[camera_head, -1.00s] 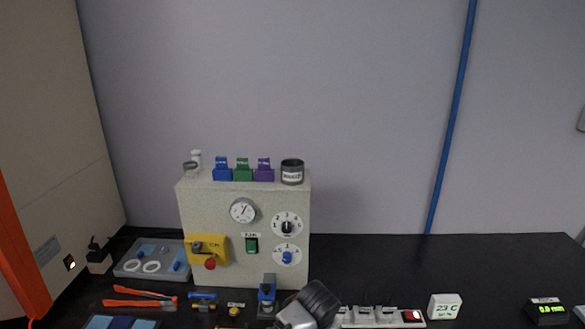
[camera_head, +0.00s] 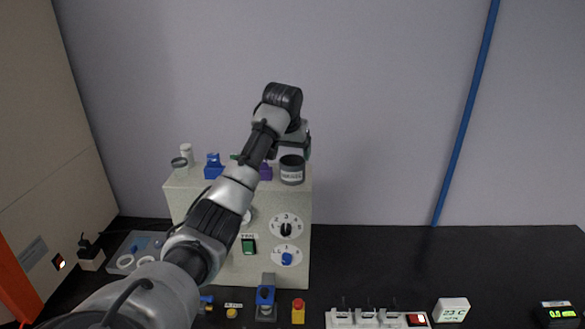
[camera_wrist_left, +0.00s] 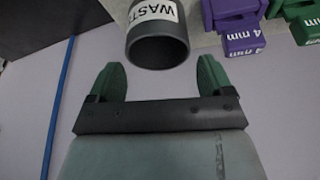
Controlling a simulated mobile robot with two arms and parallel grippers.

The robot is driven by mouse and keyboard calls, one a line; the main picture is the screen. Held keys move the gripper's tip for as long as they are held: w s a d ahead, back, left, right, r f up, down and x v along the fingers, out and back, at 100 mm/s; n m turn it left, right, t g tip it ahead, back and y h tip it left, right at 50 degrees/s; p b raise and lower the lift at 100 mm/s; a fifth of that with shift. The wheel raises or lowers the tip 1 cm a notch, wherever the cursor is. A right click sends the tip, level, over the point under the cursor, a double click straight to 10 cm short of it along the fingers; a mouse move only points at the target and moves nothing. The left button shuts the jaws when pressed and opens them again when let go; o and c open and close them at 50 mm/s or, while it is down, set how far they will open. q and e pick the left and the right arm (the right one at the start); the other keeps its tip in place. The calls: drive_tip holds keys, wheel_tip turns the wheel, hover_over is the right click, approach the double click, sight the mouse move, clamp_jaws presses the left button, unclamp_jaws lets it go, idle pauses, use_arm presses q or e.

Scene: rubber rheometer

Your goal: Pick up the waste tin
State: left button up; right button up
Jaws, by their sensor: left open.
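The waste tin (camera_head: 292,171) is a dark grey round tin with a white label, standing on the right end of the top of the grey instrument box (camera_head: 268,210). In the left wrist view the tin (camera_wrist_left: 158,45) shows its dark open mouth and a "WASTE" label. My left gripper (camera_wrist_left: 160,75) is open, with one green finger to each side of the tin's rim in that view. The fingertips look close to the tin; I cannot tell whether they touch it. In the head view my left gripper (camera_head: 300,142) is just above and behind the tin, partly hidden. My right gripper is out of view.
Purple (camera_wrist_left: 240,30) and blue (camera_head: 213,168) blocks stand left of the tin on the box in the head view. A glass jar (camera_head: 180,165) and a white bottle (camera_head: 187,152) stand at the box's left end.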

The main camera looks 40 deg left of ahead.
sight(293, 165)
use_arm(q)
drive_tip(key=shift+s+d+f, duration=0.15)
drive_tip(key=shift+s+d, duration=0.15)
drive_tip(key=p+x, duration=0.3)
drive_tip(key=x, duration=0.2)
drive_tip(key=shift+w+a, duration=0.15)
drive_tip(key=shift+w+f+p, duration=0.15)
drive_tip(key=shift+f+p, duration=0.15)
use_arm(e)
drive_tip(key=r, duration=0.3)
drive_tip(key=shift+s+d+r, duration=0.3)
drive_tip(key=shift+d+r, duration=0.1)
use_arm(q)
drive_tip(key=shift+r, duration=0.1)
drive_tip(key=c, duration=0.5)
drive_tip(key=shift+c, duration=0.5)
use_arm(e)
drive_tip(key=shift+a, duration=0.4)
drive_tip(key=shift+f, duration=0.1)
